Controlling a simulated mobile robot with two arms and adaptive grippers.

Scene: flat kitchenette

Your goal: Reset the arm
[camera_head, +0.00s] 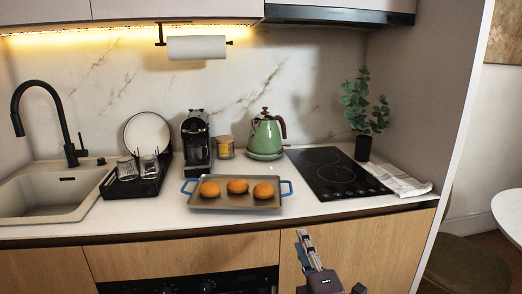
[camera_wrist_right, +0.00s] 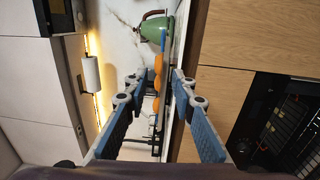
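My right gripper (camera_head: 305,243) is in front of the counter, below its front edge, at the lower middle of the head view. In the right wrist view (camera_wrist_right: 158,78) its two fingers stand apart with nothing between them. Beyond the fingers, a tray with orange-brown buns and a green kettle (camera_wrist_right: 155,29) show sideways. My left gripper is in neither view.
A grey tray (camera_head: 237,203) with blue handles holds three buns near the counter's front edge. Behind stand a coffee machine (camera_head: 196,145) and the kettle (camera_head: 265,135). A black hob (camera_head: 335,172) lies right; a sink (camera_head: 50,193) and dish rack (camera_head: 130,187) lie left.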

